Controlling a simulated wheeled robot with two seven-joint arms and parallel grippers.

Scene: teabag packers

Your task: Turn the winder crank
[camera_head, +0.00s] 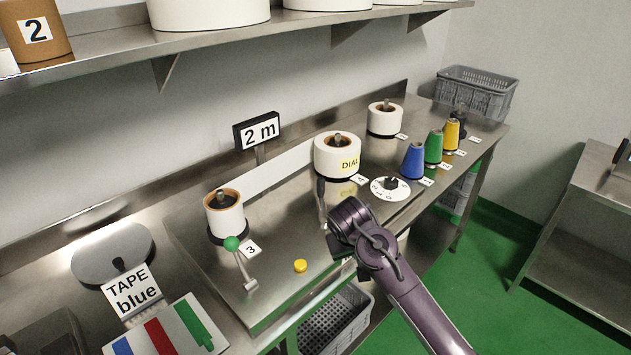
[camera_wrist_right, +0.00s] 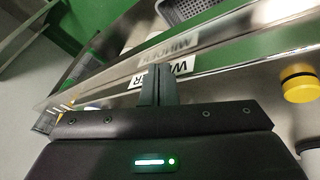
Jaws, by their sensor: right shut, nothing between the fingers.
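A lever with a green ball knob (camera_head: 231,243) stands on the steel bench beside the spool marked 3; it looks like a crank, but I cannot tell if it is the winder's. A grey upright lever (camera_head: 321,200) stands left of my right wrist. My right gripper (camera_wrist_right: 158,80) is shut and empty in the wrist view, with its fingertips near a white label (camera_wrist_right: 170,72) starting with "W" on the steel front. In the head view, my right arm comes in from the lower right and mostly hides the fingers. My left gripper is in neither view.
A yellow button (camera_head: 300,266) lies left of my right gripper. White spools (camera_head: 337,156), a dial disc (camera_head: 384,188) and coloured cones (camera_head: 413,161) stand farther along the bench. A grey basket (camera_head: 336,318) is below the front edge.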

